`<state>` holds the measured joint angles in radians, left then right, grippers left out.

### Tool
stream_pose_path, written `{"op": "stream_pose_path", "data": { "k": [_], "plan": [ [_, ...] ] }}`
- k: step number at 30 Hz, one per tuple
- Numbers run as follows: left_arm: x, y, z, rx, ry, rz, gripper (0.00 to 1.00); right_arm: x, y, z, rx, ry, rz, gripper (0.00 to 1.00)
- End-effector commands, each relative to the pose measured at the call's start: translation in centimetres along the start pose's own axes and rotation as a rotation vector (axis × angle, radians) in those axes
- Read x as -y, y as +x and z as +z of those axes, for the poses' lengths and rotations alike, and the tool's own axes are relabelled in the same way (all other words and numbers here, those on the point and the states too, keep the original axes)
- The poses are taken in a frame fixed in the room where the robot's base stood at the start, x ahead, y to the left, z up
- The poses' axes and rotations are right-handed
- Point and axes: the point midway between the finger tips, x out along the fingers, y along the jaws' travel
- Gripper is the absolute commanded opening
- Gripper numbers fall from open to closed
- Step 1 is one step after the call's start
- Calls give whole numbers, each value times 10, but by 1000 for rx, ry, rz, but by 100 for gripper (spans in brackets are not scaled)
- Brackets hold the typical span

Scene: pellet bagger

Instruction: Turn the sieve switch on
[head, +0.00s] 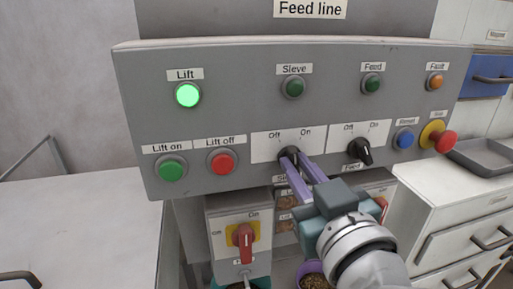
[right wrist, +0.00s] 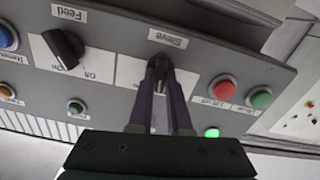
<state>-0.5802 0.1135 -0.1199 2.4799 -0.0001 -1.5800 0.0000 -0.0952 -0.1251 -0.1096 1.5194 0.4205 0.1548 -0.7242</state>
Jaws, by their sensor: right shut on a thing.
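The right wrist view shows the fingers (right wrist: 161,75) on both sides of the knob. They hide most of it, so I cannot tell exactly which way it points. The sieve lamp (head: 293,87) above is dark green and unlit. My left gripper is not in view.
The lift lamp (head: 187,95) glows green. The black feed switch (head: 361,151) is close right of my fingers; the red Lift off button (head: 223,162) is to their left. A red emergency stop (head: 446,142) juts out at right. A red rotary handle (head: 243,242) is below.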

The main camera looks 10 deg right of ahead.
Motion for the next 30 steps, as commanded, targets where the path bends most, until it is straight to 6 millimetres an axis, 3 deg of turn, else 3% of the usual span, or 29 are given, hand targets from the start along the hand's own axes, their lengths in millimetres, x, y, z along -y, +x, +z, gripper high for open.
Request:
{"op": "stream_pose_path", "data": {
  "k": [15,30],
  "plan": [
    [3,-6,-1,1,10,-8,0,-2,0,0,-1,465,0,0],
    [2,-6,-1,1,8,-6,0,-2,0,0,-2,694,0,0]
  ]
}}
